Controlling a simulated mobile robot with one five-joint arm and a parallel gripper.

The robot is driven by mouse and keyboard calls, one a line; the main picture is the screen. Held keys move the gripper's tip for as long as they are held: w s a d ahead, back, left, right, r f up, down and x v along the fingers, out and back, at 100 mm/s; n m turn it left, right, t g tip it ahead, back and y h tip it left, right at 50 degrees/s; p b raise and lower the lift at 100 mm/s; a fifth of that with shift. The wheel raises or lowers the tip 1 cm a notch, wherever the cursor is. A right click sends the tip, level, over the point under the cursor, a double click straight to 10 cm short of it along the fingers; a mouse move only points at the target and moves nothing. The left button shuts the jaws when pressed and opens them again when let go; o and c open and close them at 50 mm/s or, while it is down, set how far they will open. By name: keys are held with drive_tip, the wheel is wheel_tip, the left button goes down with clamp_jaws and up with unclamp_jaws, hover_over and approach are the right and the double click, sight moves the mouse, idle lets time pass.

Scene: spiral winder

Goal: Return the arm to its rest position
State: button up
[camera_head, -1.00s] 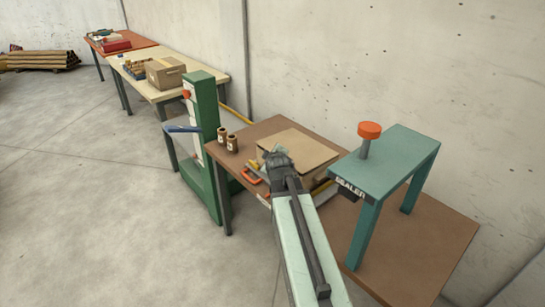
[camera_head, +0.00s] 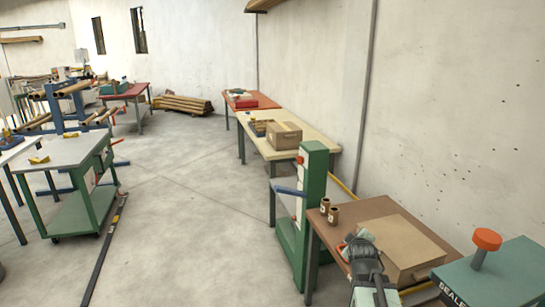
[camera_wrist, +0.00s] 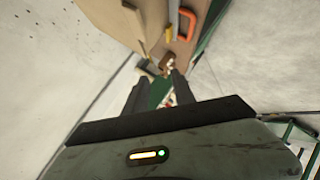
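My arm reaches in from the bottom right of the head view, over the brown workbench (camera_head: 375,207).
Two brown jars (camera_head: 333,215) stand near the gripper. A green post (camera_head: 313,215) with a blue lever rises beside the bench. The teal sealer (camera_head: 500,270) with its orange knob (camera_head: 487,239) is at the right. Left are a green cart (camera_head: 75,180) and open floor.

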drive_tip(key=s+a+f+m+g+y, duration=0.1)
drive_tip(key=s+a+f+g, duration=0.15)
drive_tip(key=a, duration=0.45)
drive_tip(key=s+a+f+m+g+y, duration=0.1)
drive_tip(key=s+a+f+g+y, duration=0.2)
drive_tip(key=a, duration=0.4)
drive_tip(key=s+a+f+m+g, duration=0.1)
drive_tip(key=s+f+m+g, duration=0.1)
drive_tip(key=s, duration=0.5)
drive_tip(key=s+a+f+m+g, duration=0.2)
drive_tip(key=s+f+m+g, duration=0.1)
drive_tip(key=s, duration=0.4)
drive_tip(key=shift+a+g+p, duration=0.25)
drive_tip(key=shift+g+p, duration=0.2)
